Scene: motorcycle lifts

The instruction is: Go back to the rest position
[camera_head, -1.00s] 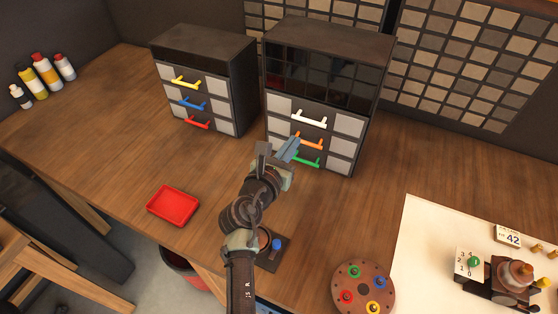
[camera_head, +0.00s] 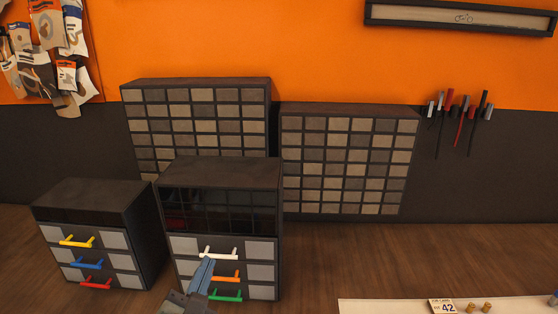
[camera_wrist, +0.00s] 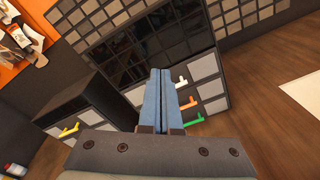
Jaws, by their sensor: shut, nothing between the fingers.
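My gripper (camera_head: 201,276) shows at the bottom of the head view, its blue-grey fingers together and empty. It is in front of the right drawer cabinet (camera_head: 222,172), which has white (camera_head: 218,254), orange (camera_head: 225,278) and green (camera_head: 226,295) handles. In the wrist view the closed fingers (camera_wrist: 157,88) point at the dark upper part of that cabinet, with the three handles to their right. Whether the fingertips touch the cabinet cannot be told. The rest of my arm is out of the head view.
The left drawer cabinet (camera_head: 98,195) has yellow, blue and red handles, all drawers shut. Two many-drawer racks (camera_head: 200,84) (camera_head: 350,110) stand behind. A white mat (camera_head: 380,306) with a "42" card (camera_head: 443,306) lies at lower right.

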